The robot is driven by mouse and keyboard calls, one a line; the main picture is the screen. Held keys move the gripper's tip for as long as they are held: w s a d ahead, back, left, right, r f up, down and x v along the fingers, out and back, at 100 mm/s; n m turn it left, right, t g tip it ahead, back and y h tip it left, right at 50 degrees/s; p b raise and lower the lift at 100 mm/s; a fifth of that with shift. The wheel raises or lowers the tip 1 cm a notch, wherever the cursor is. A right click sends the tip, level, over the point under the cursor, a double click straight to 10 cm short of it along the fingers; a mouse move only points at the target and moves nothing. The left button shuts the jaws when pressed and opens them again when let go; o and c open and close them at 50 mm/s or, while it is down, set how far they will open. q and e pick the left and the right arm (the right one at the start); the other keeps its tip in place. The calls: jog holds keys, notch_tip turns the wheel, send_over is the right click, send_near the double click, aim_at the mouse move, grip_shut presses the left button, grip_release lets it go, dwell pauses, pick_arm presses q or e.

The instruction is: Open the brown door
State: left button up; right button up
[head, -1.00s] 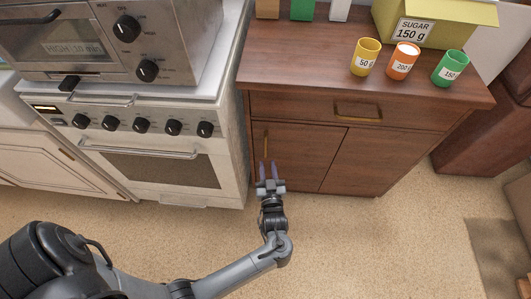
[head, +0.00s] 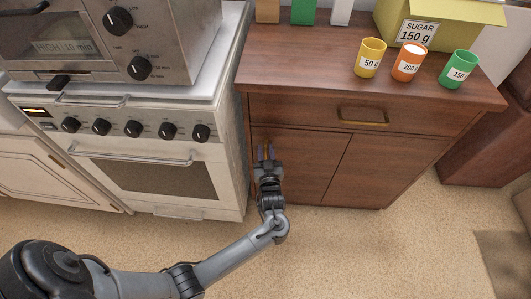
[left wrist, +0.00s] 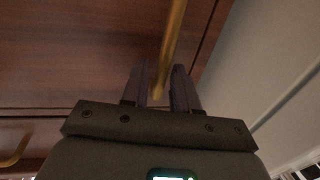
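The brown dresser has a left door (head: 308,168) and a right door (head: 370,170), both shut, under a drawer with a gold handle (head: 362,117). The left door's thin gold handle (head: 273,151) is upright. My left gripper (head: 265,153) is at this handle, fingers pointing at the door. In the left wrist view the gold handle (left wrist: 172,45) runs down between the two open fingers (left wrist: 163,83). A gap shows beside the handle, so the fingers are not closed on it. My right gripper is not in view.
A white oven (head: 150,165) with knobs and a bar handle stands close left of the dresser. Yellow, orange and green cups (head: 459,68) and a sugar box (head: 440,25) stand on the dresser top. The floor (head: 340,250) in front is clear.

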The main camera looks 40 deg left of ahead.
pick_arm(q)
jog(key=shift+w+a, duration=0.1)
jog(key=shift+a, duration=0.1)
grip_shut()
dwell(0.3)
